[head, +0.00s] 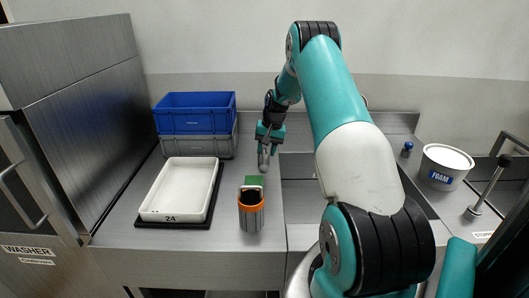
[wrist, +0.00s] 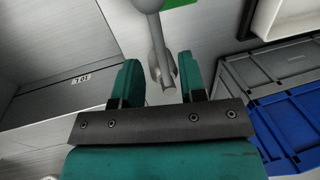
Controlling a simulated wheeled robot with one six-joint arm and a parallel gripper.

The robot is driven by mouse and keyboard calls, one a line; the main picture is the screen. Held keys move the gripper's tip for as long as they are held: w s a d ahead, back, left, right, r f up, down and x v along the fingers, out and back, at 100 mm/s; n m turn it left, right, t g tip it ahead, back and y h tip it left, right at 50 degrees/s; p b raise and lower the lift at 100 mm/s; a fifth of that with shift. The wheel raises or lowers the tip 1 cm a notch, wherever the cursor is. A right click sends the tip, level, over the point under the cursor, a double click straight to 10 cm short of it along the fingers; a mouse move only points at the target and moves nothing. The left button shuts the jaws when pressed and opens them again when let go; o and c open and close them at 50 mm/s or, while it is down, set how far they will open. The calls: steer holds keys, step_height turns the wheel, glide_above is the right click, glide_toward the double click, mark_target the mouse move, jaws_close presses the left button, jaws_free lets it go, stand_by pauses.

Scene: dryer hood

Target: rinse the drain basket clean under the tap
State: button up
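My gripper (head: 268,140) is over the back of the counter, left of the sink. In the wrist view its two fingers (wrist: 160,82) are apart, with a grey metal part (wrist: 157,50) with a forked end between or just beyond them. A gap shows on each side of that part. It also shows in the head view (head: 264,160), below the gripper; I cannot tell whether it is the tap. The sink (head: 299,190) is partly hidden behind my arm. I cannot make out a drain basket.
Left are a white tray (head: 150,205) and blue (head: 195,120) and grey crates (head: 222,147). Right are a FOAM tub (head: 438,178) and a lever (head: 487,190).

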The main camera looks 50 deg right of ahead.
mark_target(264, 159)
steer(key=shift+w+a+f, duration=0.1)
steer(key=shift+f, duration=0.6)
steer(key=shift+w+a+f, duration=0.1)
steer(key=shift+f, duration=0.55)
